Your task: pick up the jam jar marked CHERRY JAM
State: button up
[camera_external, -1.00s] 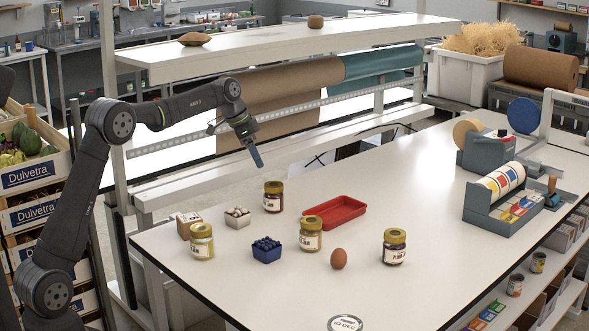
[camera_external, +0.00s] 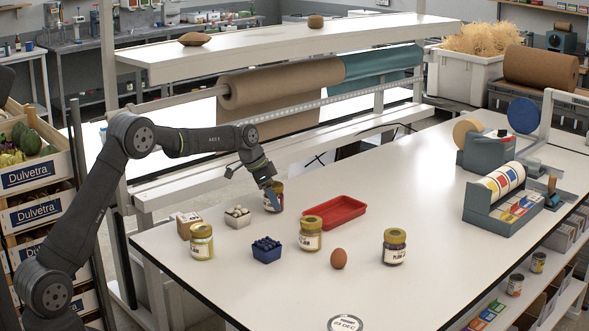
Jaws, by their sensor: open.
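A jam jar with dark red contents (camera_external: 279,199) stands upright at the back left of the white table. My gripper (camera_external: 271,196) is low, pointing down at this jar, and its open fingers cover part of it and its label. I cannot tell whether the fingers are around the jar or in front of it. Three other jars stand upright: a yellowish one at the left (camera_external: 202,243), a yellowish one in the middle (camera_external: 310,235) and a darker one at the right (camera_external: 395,247), whose label seems to read PLUM. The word CHERRY is not legible on any jar.
A red tray (camera_external: 336,206) lies right of the dark red jar. A white egg carton (camera_external: 238,218), a blue berry punnet (camera_external: 267,250), a small box (camera_external: 187,226) and a brown egg (camera_external: 338,259) stand nearby. The table's front right is mostly clear.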

jog(key=shift+x, duration=0.8)
jog(key=c, duration=1.1)
jog(key=shift+r, duration=0.1)
jog(key=shift+c, duration=1.1)
jog(key=shift+r, duration=0.1)
